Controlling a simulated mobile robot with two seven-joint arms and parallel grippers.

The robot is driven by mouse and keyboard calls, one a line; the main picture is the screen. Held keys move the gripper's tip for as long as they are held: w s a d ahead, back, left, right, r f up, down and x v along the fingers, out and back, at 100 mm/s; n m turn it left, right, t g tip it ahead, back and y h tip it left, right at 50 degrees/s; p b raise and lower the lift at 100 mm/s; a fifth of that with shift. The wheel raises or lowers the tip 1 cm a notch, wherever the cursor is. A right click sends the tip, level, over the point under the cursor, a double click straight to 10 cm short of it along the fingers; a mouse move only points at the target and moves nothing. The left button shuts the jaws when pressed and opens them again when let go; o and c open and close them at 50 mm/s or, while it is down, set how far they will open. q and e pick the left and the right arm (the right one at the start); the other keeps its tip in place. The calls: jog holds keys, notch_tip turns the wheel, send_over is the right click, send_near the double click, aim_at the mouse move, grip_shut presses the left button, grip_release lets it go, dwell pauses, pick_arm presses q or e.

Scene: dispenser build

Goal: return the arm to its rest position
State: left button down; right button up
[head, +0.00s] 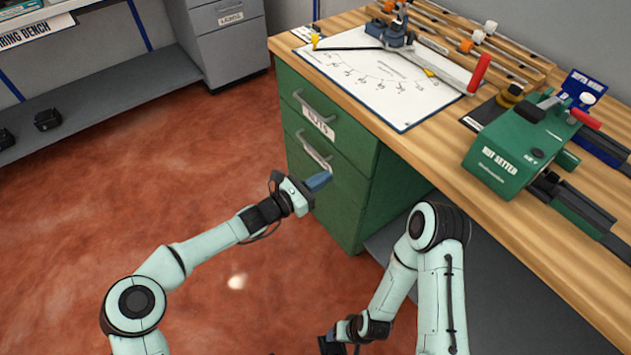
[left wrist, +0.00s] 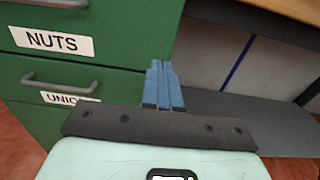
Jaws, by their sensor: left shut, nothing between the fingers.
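My left gripper (head: 319,181) is in front of the green drawer cabinet (head: 330,205), apart from the workbench top. Its blue fingers are together and empty, and they also show in the left wrist view (left wrist: 158,72). In that view the fingers point past the cabinet's right edge. My right arm is bent low at the bottom of the head view. Its wrist reaches the bottom edge, and its fingertips cannot be made out.
The cabinet's drawers are closed; one label reads NUTS (left wrist: 52,41). The wooden workbench (head: 520,235) holds a white board (head: 380,85) and a green NUT SETTER machine (head: 515,150). A grey shelf (head: 100,95) stands at the left. Red floor (head: 130,170) lies open between.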

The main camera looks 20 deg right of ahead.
pick_arm(q)
jog(key=shift+v, duration=1.05)
pick_arm(e)
jog(key=shift+s+a+r, duration=0.1)
jog(key=shift+s+r, duration=0.05)
jog(key=shift+s, duration=0.1)
